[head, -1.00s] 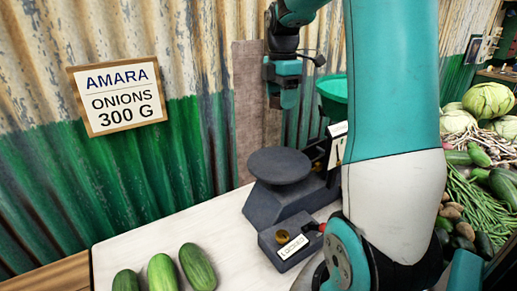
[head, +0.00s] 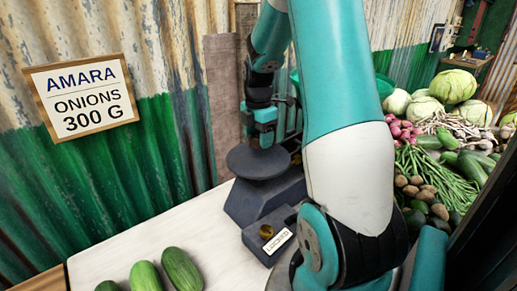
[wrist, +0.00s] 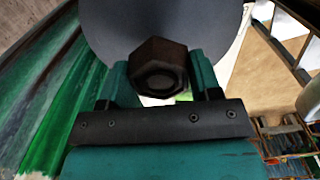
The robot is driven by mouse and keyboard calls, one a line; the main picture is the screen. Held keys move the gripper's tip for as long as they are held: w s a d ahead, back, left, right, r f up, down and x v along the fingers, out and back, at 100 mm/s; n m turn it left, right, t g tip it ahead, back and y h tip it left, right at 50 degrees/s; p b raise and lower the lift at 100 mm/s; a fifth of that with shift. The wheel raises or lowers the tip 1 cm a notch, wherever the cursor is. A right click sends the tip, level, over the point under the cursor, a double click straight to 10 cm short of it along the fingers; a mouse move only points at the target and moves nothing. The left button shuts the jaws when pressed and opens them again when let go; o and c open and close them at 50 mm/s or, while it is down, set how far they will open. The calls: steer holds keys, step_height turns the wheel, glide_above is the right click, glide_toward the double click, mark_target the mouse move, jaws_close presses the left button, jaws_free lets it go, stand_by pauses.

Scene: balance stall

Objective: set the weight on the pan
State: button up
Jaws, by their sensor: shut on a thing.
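My gripper (head: 262,140) is above the scale's round dark pan (head: 244,165), its fingers pointing down. In the wrist view my gripper (wrist: 160,74) is shut on a dark hexagonal weight (wrist: 158,68), which sits between the two fingers. The grey pan (wrist: 108,28) fills the top middle of the wrist view behind the weight. The weight cannot be made out clearly in the head view. I cannot tell whether its underside touches the pan.
The scale's dark body stands on a pale counter (head: 150,235). At its front is a box (head: 262,252) with a brass knob and a "LOCKED" label (head: 281,241). Cucumbers (head: 182,268) lie at front left. Vegetables (head: 455,165) are heaped at right; a corrugated wall stands behind.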

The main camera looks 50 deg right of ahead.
mark_target(259, 156)
steer(key=shift+f, duration=1.95)
steer(key=shift+f, duration=0.2)
steer(key=o, duration=1.3)
steer(key=shift+c, duration=0.2)
steer(key=shift+r, duration=0.1)
